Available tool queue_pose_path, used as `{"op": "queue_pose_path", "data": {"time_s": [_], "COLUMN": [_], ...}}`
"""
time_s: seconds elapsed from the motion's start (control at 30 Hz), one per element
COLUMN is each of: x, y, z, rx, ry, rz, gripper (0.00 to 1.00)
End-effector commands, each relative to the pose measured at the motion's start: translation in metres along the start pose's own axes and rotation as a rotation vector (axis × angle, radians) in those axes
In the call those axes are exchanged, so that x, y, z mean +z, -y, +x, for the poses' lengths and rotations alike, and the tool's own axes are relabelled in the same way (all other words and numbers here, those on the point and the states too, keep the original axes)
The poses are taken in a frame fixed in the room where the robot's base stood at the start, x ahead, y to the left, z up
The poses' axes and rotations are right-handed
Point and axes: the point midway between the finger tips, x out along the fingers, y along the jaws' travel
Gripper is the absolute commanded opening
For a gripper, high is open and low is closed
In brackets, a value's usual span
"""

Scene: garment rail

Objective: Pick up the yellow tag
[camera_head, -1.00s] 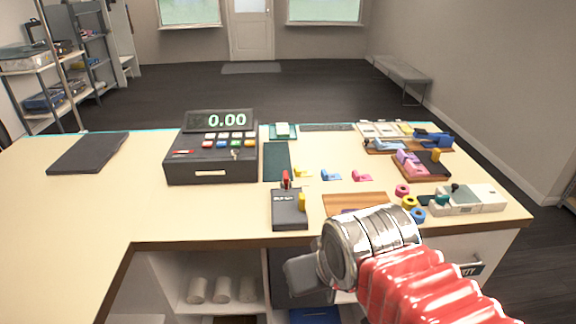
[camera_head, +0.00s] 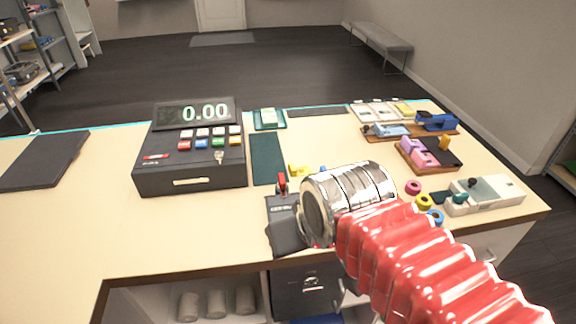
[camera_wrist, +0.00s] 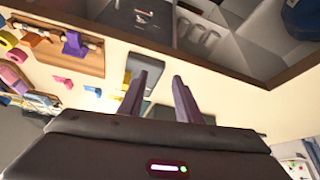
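The small yellow tag (camera_head: 298,169) lies on the counter beside the dark green mat, in the head view. A blue tag (camera_head: 323,169) lies just right of it, partly covered by my arm. My gripper (camera_wrist: 165,72) is open in the wrist view, with two dark fingers apart and nothing visible between them. In the head view my wrist is over the counter's front part, nearer than the yellow tag, and the fingers cannot be made out. The wrist view also shows the blue tag (camera_wrist: 92,90) and a pink tag (camera_wrist: 62,81) left of the fingers.
A cash register (camera_head: 192,150) stands left of the dark green mat (camera_head: 267,158). A dark box with a red lever (camera_head: 281,184) is close to my wrist. Coloured rings (camera_head: 423,201), a pale device (camera_head: 485,193) and wooden trays stand on the right. The counter's left front is clear.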

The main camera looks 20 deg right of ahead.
Motion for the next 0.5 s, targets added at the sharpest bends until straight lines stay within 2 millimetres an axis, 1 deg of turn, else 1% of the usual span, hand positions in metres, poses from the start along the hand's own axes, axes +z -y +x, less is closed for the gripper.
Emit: {"op": "queue_pose_path", "data": {"time_s": [0.33, 0.5], "x": [0.0001, -0.0044], "y": [0.0000, -0.0005], "z": [0.0000, -0.0017], "rx": [0.000, 0.001], "ry": [0.000, 0.003], "rz": [0.000, 0.014], "gripper": [0.31, 0.43]}}
